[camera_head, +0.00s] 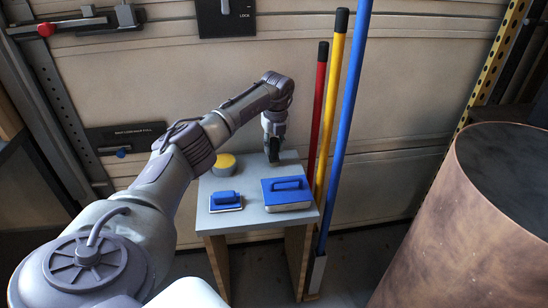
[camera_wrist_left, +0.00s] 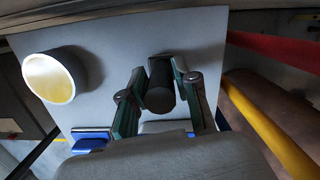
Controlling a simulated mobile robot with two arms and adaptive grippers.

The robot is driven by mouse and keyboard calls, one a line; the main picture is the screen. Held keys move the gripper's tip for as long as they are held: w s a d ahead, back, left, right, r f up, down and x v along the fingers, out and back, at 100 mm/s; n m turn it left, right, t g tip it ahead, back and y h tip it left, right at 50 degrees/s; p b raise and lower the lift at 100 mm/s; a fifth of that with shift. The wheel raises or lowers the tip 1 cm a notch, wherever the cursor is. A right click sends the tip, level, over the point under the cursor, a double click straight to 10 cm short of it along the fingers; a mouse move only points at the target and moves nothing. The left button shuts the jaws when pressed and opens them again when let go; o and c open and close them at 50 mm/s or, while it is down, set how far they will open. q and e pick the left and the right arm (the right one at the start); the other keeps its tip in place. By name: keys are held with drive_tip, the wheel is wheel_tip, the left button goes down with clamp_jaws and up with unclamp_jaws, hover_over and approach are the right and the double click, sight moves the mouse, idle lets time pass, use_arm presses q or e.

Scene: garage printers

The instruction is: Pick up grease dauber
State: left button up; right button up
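A dark, upright cylinder, which looks like the grease dauber (camera_wrist_left: 160,86), stands on the grey table top. In the left wrist view it is between the two fingers of my left gripper (camera_wrist_left: 159,78). The fingers are spread on either side of it. The right finger looks very close to it and a narrow gap shows at the left finger. In the head view my left gripper (camera_head: 273,143) points down at the back of the table, with the dark cylinder (camera_head: 273,152) partly hidden at its tips. My right gripper is out of view.
On the small table (camera_head: 246,220) are a yellow-topped round container (camera_head: 224,164), a small blue-handled tool (camera_head: 225,201) and a larger blue-handled block (camera_head: 287,192). Red, yellow and blue poles (camera_head: 343,110) lean at its right. A large brown drum (camera_head: 465,225) stands further right.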

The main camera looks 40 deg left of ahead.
use_arm(q)
clamp_jaws()
